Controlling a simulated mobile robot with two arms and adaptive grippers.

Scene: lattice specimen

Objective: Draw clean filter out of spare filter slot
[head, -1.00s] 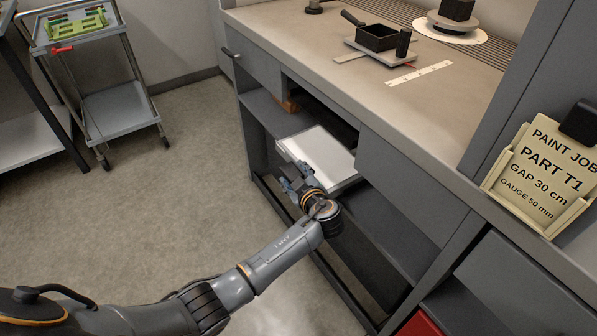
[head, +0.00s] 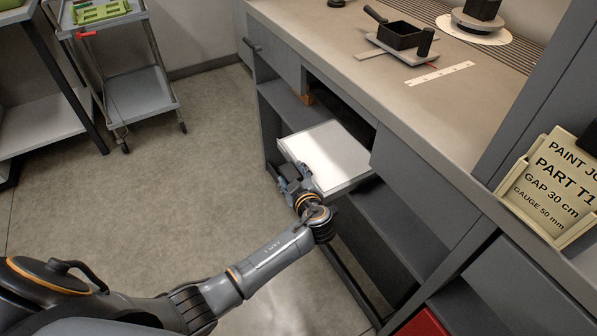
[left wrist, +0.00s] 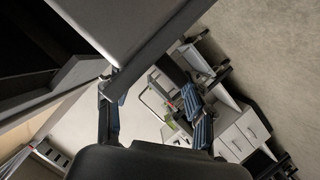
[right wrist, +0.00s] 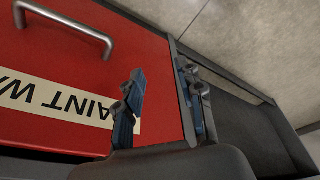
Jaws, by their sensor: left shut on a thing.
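The clean filter (head: 322,150) is a flat white panel with a grey frame. It sticks out of the dark spare filter slot (head: 345,103) under the bench top; its back end is hidden there. My left gripper (head: 294,180) is shut on the filter's near front edge. In the left wrist view the filter (left wrist: 135,22) spans the top, close to one finger. My right gripper (right wrist: 160,95) shows only in the right wrist view, open and empty, fingers apart, before a red panel.
A lower shelf (head: 390,225) lies below the filter. A red front (right wrist: 70,75) with a handle is near my right gripper. A trolley (head: 140,95) stands left; the floor between is clear.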

